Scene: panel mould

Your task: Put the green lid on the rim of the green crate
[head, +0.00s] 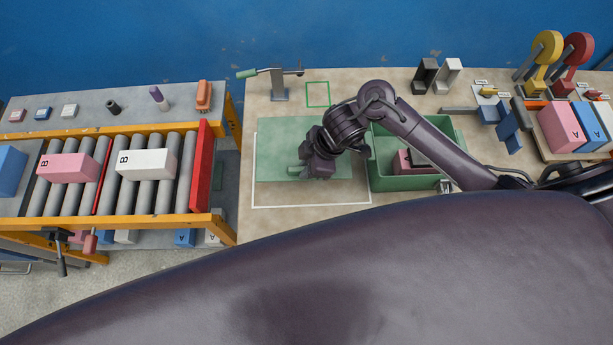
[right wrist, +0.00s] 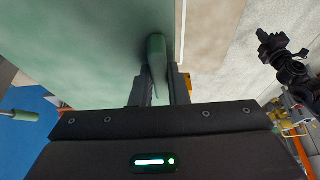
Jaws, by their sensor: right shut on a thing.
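The green lid (head: 285,135) is a flat plate over the white-outlined area on the table, left of the green crate. My right gripper (head: 297,171) is shut on the lid's green handle (right wrist: 157,58), which stands between its fingers in the right wrist view. The lid sits askew of the white outline; whether it is clear of the table is hard to tell. The open green crate (head: 408,183) holds a pink block and a dark thing, partly hidden by my right arm. My left gripper is absent from the head view; a dark arm-like shape (right wrist: 285,62) shows in the right wrist view.
A stand with a green-handled lever (head: 279,92) and a green outlined square (head: 318,106) lie behind the lid. A roller conveyor (head: 85,200) with pink and white blocks is at left. Blocks, blue holders and yellow and red reels (head: 545,55) crowd the right.

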